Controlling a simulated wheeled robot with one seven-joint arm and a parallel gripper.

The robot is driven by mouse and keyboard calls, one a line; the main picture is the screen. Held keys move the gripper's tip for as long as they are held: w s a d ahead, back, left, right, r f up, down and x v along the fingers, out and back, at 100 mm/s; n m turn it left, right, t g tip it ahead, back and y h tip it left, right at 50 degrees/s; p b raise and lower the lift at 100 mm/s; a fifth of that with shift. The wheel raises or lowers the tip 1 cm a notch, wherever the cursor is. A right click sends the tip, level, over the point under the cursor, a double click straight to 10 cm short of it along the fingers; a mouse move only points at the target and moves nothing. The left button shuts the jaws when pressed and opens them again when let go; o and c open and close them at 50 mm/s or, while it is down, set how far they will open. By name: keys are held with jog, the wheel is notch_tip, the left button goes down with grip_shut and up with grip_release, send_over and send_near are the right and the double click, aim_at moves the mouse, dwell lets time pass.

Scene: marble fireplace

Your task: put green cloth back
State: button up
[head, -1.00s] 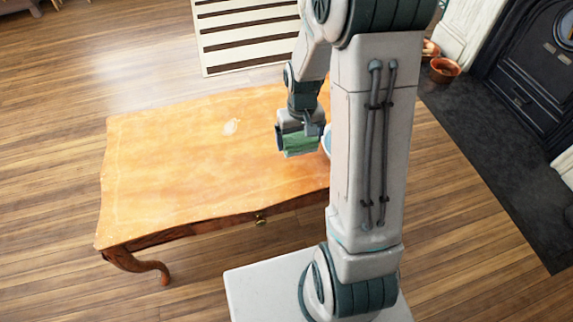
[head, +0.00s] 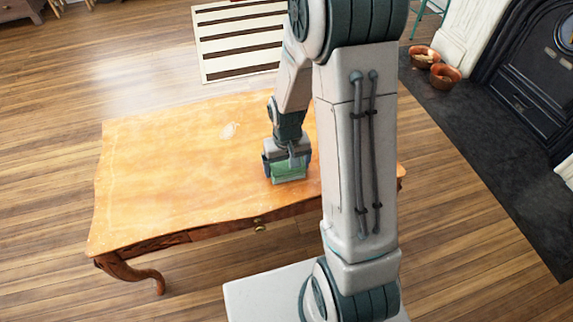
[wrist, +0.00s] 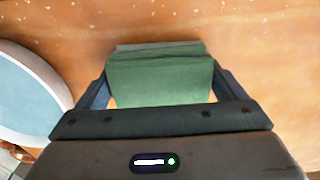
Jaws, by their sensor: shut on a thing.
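The green cloth (head: 289,172) is a folded block. It also shows in the wrist view (wrist: 160,78), held between the two fingers. My gripper (head: 288,168) is shut on it, near the front right part of the wooden table (head: 170,180). The cloth is at or just above the tabletop; I cannot tell whether it touches. In the wrist view the bare tabletop (wrist: 255,50) lies beyond the cloth.
A round dish with a white rim (wrist: 50,80) and pale blue inside is close to the left of my gripper in the wrist view. My arm hides it in the head view. The left of the table is clear. Terracotta pots (head: 445,76) stand by the fireplace.

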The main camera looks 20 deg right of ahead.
aim_at(287, 164)
jog(key=o, duration=0.6)
jog(key=shift+f, duration=0.1)
notch_tip(287, 164, up, 12)
jog(key=p, duration=0.4)
jog(key=shift+t, duration=0.6)
jog(key=s+r, duration=0.3)
jog(key=s, duration=0.1)
jog(key=s+r, duration=0.4)
jog(key=s, duration=0.1)
jog(key=s+r, duration=0.3)
jog(key=s, duration=0.1)
jog(key=shift+s+r, duration=0.2)
jog(key=shift+s, duration=0.1)
